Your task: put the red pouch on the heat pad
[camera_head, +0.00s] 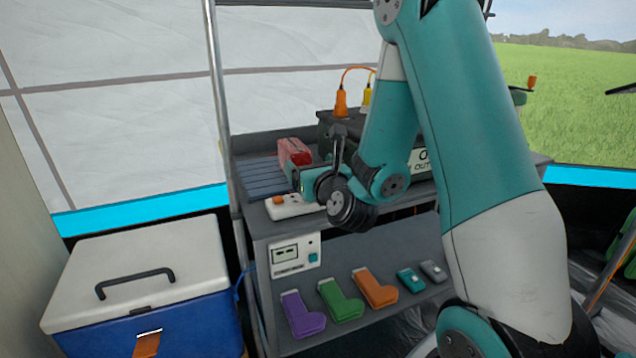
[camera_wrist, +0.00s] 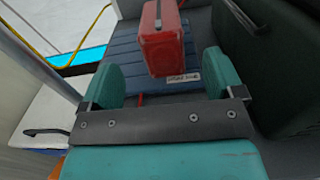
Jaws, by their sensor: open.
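The red pouch (camera_head: 294,151) stands on the blue, ribbed heat pad (camera_head: 262,179), toward its right side in the head view. In the wrist view the pouch (camera_wrist: 165,42) sits over the pad (camera_wrist: 122,52), with bare pad showing on both sides. My gripper (camera_wrist: 162,80) is open and empty. Its two teal fingers are spread, and the pouch is beyond them, apart from both. In the head view my gripper (camera_head: 304,181) is just in front of the pouch, partly hidden by my wrist.
A white power strip (camera_head: 290,207) lies at the bench's front edge. A dark box with orange and yellow plugs (camera_head: 341,103) stands behind my arm. A blue cooler (camera_head: 140,280) stands at left, beside a bench post (camera_head: 219,90).

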